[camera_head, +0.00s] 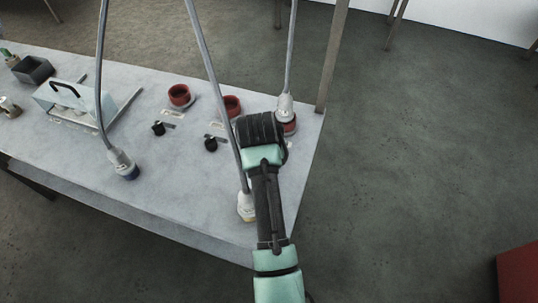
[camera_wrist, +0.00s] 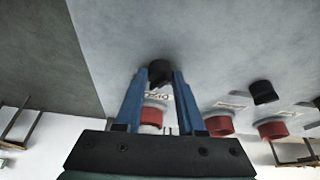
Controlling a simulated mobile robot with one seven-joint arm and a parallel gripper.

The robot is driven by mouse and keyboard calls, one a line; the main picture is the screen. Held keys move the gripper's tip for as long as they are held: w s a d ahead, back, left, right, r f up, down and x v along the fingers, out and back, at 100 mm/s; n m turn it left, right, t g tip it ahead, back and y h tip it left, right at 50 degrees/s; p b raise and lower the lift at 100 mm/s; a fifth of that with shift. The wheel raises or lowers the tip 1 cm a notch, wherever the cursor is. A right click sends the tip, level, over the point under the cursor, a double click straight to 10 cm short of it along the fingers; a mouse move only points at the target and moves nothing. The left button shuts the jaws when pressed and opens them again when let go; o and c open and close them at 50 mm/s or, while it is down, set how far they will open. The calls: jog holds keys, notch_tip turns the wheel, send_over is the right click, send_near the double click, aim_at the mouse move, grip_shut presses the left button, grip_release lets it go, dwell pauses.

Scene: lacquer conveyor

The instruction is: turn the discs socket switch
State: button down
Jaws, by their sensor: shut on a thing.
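The discs socket switch is a small black knob (camera_wrist: 160,70) on the pale table, with a label (camera_wrist: 157,96) beside it that seems to read DISCS upside down. My gripper (camera_wrist: 160,78) has its two blue fingers shut on the knob, one on each side. How far the knob is turned cannot be told. A red socket (camera_wrist: 152,117) shows between the fingers beyond the label. In the head view, a grey plug (camera_head: 285,105) on a cable stands at the red socket (camera_head: 290,127) beside my gripper, which hides the knob there.
Two more red sockets (camera_head: 179,95) (camera_head: 231,105) have black knobs (camera_head: 158,128) (camera_head: 210,144) before them. A blue-ended plug (camera_head: 123,165) and a yellow-ended plug (camera_head: 246,207) on cables rest on the table. A post (camera_head: 332,55) stands at the table's right corner.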

jog(key=c, duration=0.5)
grip_release()
jog(key=shift+r, duration=0.15)
jog(key=p+v, duration=0.1)
jog(key=v, duration=1.1)
jog(key=shift+s+r, duration=0.2)
jog(key=shift+r, duration=0.1)
